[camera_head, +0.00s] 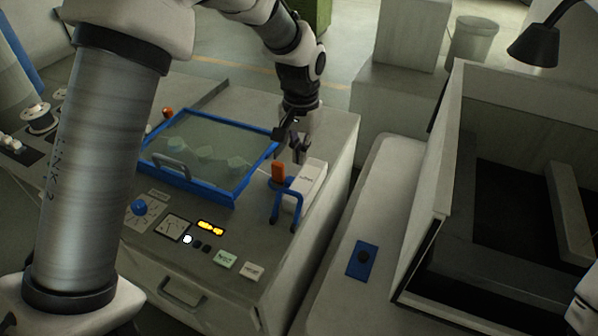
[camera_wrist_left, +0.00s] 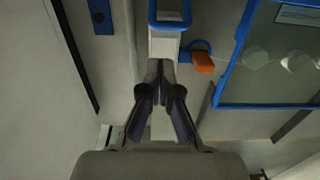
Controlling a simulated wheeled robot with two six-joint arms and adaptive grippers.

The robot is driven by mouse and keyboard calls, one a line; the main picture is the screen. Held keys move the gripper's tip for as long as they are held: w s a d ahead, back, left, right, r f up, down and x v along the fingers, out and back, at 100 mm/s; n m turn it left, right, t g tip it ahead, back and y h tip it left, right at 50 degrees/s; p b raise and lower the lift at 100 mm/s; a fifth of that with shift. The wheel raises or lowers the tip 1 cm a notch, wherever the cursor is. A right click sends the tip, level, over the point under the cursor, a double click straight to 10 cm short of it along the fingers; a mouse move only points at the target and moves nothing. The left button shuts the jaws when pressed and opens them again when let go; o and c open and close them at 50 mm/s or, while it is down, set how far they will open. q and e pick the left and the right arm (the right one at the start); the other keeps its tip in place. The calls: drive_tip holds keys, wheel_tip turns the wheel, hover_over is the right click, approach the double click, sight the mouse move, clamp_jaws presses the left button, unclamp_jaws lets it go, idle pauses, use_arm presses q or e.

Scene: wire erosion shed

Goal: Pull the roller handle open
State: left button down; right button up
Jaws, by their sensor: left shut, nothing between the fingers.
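A blue loop handle (camera_head: 289,194) stands at the front of a white block (camera_head: 311,180) on the right side of the machine's top. In the left wrist view, the blue loop (camera_wrist_left: 170,24) is at the top and the white block (camera_wrist_left: 164,46) lies below it. An orange tab (camera_head: 278,172) with a blue base stands beside the block; it also shows in the wrist view (camera_wrist_left: 202,62). My left gripper (camera_head: 300,157) is shut and empty at the block's back end, fingers pointing down. I cannot tell whether it touches the block. My right gripper is out of view.
A blue-framed glass lid (camera_head: 237,194) lies left of the block. A control panel with a blue knob (camera_head: 139,207) and a gauge (camera_head: 173,227) is in front. A grey open-topped tank (camera_head: 446,150) stands to the right. A blue pad (camera_head: 362,259) lies on the ledge between.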

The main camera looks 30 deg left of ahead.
use_arm(q)
drive_tip(key=f, duration=0.3)
drive_tip(key=f+p, duration=0.1)
drive_tip(key=f, duration=0.2)
drive_tip(key=f+p, duration=0.1)
drive_tip(key=f, duration=0.2)
drive_tip(key=shift+w+a+f, duration=0.1)
drive_tip(key=shift+a+f, duration=0.2)
drive_tip(key=shift+w+a+f, duration=0.15)
drive_tip(key=shift+a+f, duration=0.05)
drive_tip(key=shift+f, duration=0.15)
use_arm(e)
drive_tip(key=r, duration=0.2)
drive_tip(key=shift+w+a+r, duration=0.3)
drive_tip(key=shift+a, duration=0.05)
use_arm(q)
drive_tip(key=shift+d+r, duration=0.15)
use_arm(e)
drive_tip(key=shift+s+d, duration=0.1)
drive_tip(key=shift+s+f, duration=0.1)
